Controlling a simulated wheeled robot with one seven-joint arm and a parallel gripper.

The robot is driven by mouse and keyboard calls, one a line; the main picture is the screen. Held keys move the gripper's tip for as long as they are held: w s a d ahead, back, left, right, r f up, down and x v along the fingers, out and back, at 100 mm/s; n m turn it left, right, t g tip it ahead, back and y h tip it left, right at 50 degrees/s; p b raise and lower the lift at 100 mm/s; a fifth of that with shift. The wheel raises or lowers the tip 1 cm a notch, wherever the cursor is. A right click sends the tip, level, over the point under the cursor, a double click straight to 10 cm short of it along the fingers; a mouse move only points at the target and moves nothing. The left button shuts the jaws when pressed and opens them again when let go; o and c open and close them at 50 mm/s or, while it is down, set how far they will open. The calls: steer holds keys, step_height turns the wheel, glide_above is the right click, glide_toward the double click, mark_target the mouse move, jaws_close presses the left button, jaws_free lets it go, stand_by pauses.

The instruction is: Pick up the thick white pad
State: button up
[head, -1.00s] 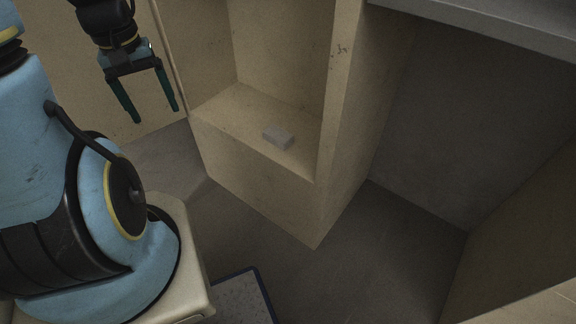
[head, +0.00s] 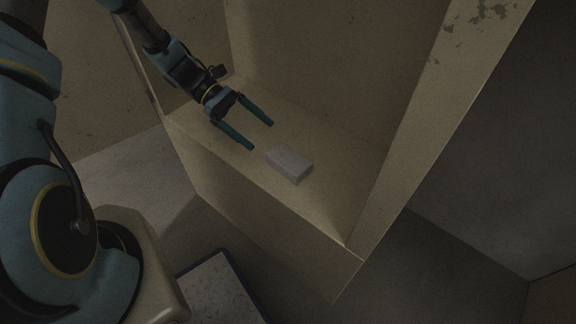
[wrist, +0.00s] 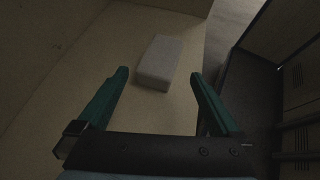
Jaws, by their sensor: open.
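The thick white pad (head: 289,164) looks pale grey in the dim light. It lies flat on the floor of a beige open compartment, near its front edge. My gripper (head: 262,136) is inside the compartment, just left of the pad in the head view, with its two green fingers apart and nothing between them. In the wrist view the pad (wrist: 160,62) lies ahead of and between the open fingertips (wrist: 159,74), closer to the left one. The fingers appear not to touch it.
The beige compartment (head: 230,178) has a wall on the right (head: 432,110) and a back wall behind the pad. Its floor is otherwise bare. A blue-edged speckled panel (head: 222,290) lies on the ground below, in front of the compartment.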

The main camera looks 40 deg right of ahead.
mark_target(287, 157)
steer(key=x, duration=0.9)
steer(key=shift+s+a+f, duration=0.1)
steer(key=shift+s, duration=0.1)
steer(key=c, duration=1)
